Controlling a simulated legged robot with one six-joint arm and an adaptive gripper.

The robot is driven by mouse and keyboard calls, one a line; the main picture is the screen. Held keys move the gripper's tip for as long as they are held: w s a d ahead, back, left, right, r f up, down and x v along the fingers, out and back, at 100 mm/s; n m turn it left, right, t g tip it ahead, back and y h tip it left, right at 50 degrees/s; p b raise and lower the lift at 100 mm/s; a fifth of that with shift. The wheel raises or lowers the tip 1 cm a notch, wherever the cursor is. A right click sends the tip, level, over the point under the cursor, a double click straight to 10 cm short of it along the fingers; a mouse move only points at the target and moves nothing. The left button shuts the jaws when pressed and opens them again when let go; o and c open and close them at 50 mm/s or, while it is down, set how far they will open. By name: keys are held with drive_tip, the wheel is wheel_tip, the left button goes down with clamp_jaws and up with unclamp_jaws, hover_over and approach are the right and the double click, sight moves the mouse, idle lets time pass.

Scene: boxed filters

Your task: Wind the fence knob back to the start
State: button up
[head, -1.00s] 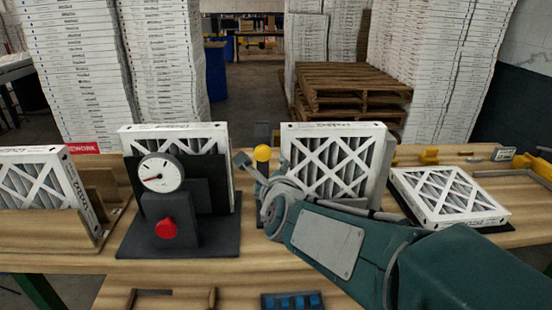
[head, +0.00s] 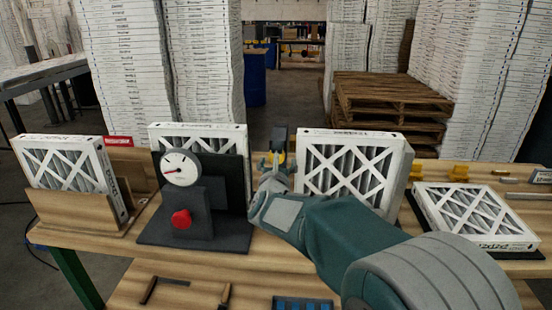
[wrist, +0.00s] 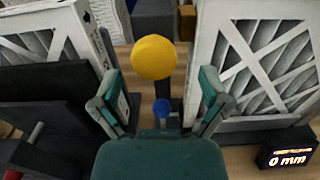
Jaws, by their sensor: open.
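My gripper (head: 274,168) is open, with its two fingers apart in the wrist view (wrist: 160,92). A yellow ball knob (wrist: 154,57) stands just beyond the fingertips, and a small blue ball (wrist: 161,105) shows lower down between the fingers. In the head view the yellow knob (head: 282,157) is partly hidden by my gripper. A red knob (head: 181,219) sits on the dark fixture under a round white dial (head: 180,168), left of my gripper. I cannot tell for sure which knob is the fence knob. A small display (wrist: 290,158) reads 0 mm.
Boxed filters stand upright left and right of my gripper, the right one (head: 350,165) close to it. Another filter (head: 474,214) lies flat at the right. A filter (head: 68,172) sits in a wooden holder at the left. Tools lie on the lower front shelf.

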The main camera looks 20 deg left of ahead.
drive_tip(key=shift+w+d, duration=0.2)
drive_tip(key=shift+w, duration=0.55)
drive_tip(key=shift+w+a, duration=0.1)
drive_tip(key=shift+w, duration=0.15)
drive_tip(key=shift+w+a+f, duration=0.15)
drive_tip(key=shift+w+a, duration=0.1)
drive_tip(key=shift+a, duration=0.35)
drive_tip(key=shift+w+a+f, duration=0.1)
drive_tip(key=shift+w+a, duration=0.1)
drive_tip(key=shift+a, duration=0.4)
drive_tip(key=shift+d+r, duration=0.25)
drive_tip(key=shift+d, duration=0.5)
drive_tip(key=c, duration=1.1)
drive_tip(key=shift+s+a, duration=0.1)
drive_tip(key=shift+c, duration=0.2)
drive_tip(key=shift+a, duration=0.1)
